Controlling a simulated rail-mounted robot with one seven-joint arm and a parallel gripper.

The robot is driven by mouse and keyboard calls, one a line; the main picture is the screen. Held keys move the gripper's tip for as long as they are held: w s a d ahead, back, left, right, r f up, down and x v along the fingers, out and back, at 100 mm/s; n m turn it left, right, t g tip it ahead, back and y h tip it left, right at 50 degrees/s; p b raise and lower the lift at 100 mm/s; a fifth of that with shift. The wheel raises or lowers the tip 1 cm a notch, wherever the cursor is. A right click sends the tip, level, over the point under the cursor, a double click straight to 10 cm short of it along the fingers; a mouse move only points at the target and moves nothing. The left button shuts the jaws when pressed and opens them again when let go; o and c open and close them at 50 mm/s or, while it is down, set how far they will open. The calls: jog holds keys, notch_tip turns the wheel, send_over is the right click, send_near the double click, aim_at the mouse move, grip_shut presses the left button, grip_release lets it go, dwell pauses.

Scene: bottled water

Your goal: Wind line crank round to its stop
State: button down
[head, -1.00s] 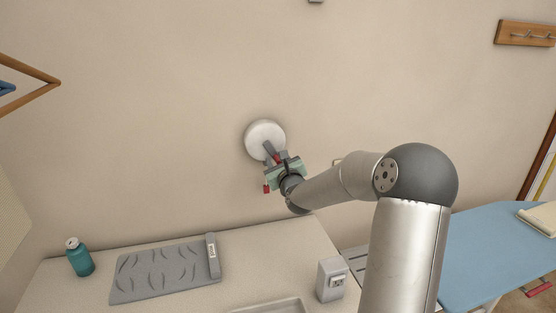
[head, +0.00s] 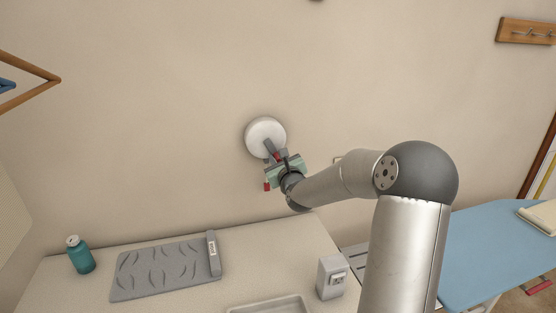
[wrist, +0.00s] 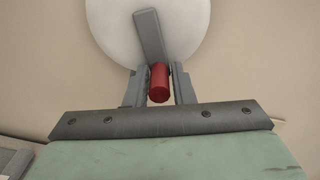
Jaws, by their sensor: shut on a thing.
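The line crank is a round white disc (head: 264,133) on the wall, with a grey crank arm (head: 269,147) that points down and slightly right. In the wrist view the grey arm (wrist: 150,36) runs down the white disc (wrist: 108,30) to a red knob (wrist: 159,84). My gripper (head: 278,157) is at the lower end of the crank arm. In the wrist view its two grey fingers (wrist: 159,88) stand on either side of the red knob, shut on it. The fingers partly cover the knob in the head view.
Below is a counter (head: 200,290) with a teal bottle (head: 80,256), a grey mat (head: 165,269), a small grey box (head: 331,278) and a tray (head: 270,307). A blue ironing board (head: 490,250) is at the right. The wall around the crank is clear.

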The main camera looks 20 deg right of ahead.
jog(key=shift+d+r+n+b, duration=0.15)
jog(key=shift+d+n+b, duration=0.15)
jog(key=shift+n+b, duration=0.1)
